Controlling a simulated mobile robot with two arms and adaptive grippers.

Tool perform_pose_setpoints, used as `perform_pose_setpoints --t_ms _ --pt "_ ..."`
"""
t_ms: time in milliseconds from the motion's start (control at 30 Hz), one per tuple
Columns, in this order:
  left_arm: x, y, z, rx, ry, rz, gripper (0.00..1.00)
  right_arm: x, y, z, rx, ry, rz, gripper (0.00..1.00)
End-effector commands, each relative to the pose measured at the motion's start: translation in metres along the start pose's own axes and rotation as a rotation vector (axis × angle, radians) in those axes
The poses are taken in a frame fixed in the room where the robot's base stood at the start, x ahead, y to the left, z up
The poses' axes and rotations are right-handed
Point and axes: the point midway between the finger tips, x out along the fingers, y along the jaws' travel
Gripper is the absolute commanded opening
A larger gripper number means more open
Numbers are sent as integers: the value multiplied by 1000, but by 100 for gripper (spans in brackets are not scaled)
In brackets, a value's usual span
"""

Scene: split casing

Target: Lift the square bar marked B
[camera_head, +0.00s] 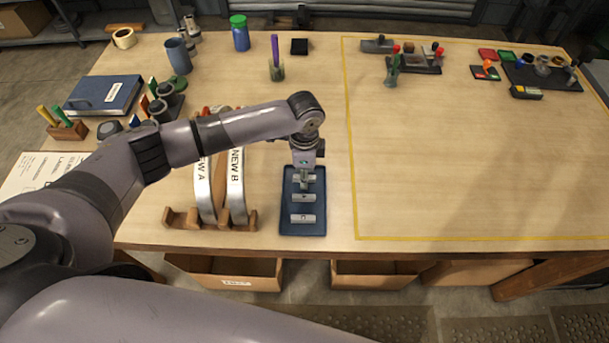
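A dark blue tray (289,226) lies near the table's front edge and holds short silvery square bars. One bar (303,218) is at the front of the tray and another bar (303,197) is in the middle. A third bar (297,179) is farther back, partly hidden by my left gripper. The marks on the bars are too small to read, so I cannot tell which is B. My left gripper (306,178) points down over the back bar. Whether its fingers are open or closed on that bar is unclear. My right gripper is not in view.
Left of the tray, a wooden rack (178,219) holds curved casing parts labelled NEW A and NEW B (236,180), close under my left forearm. A yellow-outlined area (450,160) to the right is mostly clear. Several small tools and blocks stand along the back.

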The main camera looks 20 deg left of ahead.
Motion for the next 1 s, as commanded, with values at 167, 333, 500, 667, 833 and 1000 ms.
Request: perform_pose_setpoints --t_ms 167,333,500,667,833,1000 --pt "0 0 0 0 0 0 20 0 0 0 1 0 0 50" --pt "-1 0 0 0 0 0 9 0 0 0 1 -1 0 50" --pt "-1 0 0 0 0 0 0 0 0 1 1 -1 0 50" --pt "-1 0 0 0 0 0 0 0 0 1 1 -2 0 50" --pt "-1 0 0 -1 0 -1 0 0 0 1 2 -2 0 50" --pt "-2 0 0 0 1 -1 0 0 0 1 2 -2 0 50"
